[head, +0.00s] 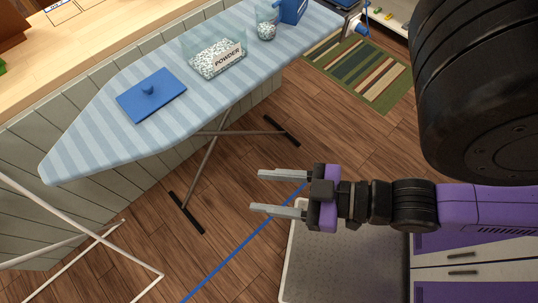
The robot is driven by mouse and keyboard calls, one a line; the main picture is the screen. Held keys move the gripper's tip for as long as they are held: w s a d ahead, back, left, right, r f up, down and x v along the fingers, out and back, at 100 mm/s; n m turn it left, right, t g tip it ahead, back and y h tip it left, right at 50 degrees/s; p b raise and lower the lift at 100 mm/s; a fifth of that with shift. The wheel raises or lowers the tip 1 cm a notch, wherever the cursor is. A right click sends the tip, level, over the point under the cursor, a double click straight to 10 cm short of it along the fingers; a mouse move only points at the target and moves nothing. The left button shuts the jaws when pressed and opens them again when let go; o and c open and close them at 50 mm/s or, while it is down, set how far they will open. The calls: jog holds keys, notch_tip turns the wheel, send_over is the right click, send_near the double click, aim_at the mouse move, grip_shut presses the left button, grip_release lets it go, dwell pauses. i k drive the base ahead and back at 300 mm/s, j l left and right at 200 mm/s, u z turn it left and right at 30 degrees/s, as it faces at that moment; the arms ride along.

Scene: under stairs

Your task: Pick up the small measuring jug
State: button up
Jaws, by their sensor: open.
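The small measuring jug (266,30) looks like a clear cup with white powder in its lower part. It stands upright near the far end of the blue striped ironing board (205,98). My gripper (256,192) is open and empty, pointing left over the floor. It is in front of and below the board in the picture, well apart from the jug.
A clear box of white granules labelled POWDER (217,57) and a blue lid (151,95) with a knob are on the board. A blue box (290,11) stands just right of the jug. A white drying rack (95,240) is at lower left.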

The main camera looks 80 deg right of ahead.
aim_at(267, 18)
jog(key=z, duration=1.5)
